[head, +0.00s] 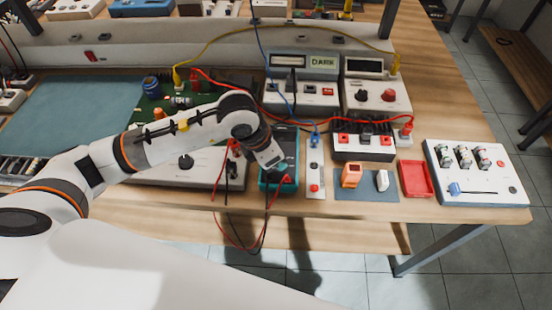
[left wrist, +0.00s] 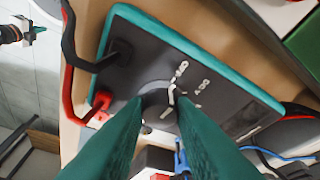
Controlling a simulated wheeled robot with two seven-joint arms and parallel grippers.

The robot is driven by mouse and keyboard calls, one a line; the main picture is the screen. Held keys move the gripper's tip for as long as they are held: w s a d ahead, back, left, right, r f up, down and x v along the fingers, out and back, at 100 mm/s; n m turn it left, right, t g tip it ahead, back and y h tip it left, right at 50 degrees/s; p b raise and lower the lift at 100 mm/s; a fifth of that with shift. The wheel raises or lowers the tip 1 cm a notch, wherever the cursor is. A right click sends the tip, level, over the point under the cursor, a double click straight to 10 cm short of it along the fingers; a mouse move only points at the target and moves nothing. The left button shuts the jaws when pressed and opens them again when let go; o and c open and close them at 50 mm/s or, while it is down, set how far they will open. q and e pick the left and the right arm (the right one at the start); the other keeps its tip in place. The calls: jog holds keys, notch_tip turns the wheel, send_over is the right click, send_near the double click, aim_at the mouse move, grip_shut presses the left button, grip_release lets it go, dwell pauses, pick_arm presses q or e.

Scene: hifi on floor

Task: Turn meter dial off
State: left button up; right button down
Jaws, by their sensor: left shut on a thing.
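The meter is a dark-faced box with a teal case. In the head view the meter (head: 291,146) lies at the table's front edge, partly hidden by my left gripper (head: 272,166). In the left wrist view the meter (left wrist: 222,92) fills the middle, with black and red leads plugged in at its left. Its round grey dial (left wrist: 153,90) sits between the green fingertips of my left gripper (left wrist: 160,106), which is shut on it. The dial's pointer direction is hard to read. What looks like my right gripper (left wrist: 32,33) shows small at the left wrist view's upper left, away from the meter.
Red and black leads (head: 226,228) loop over the table's front edge. A narrow white switch panel (head: 315,180) stands right of the meter, then a grey mat (head: 352,194), a red tray (head: 416,179) and a white lever panel (head: 490,190). Power units (head: 303,93) stand behind.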

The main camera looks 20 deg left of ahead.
pick_arm(q)
jog(key=shift+n, duration=0.6)
jog(key=o, duration=1)
jog(key=b+v, duration=0.1)
jog(key=v, duration=1.1)
jog(key=shift+s+d+b, duration=0.15)
jog(key=shift+d+b, duration=0.05)
jog(key=shift+b, duration=0.2)
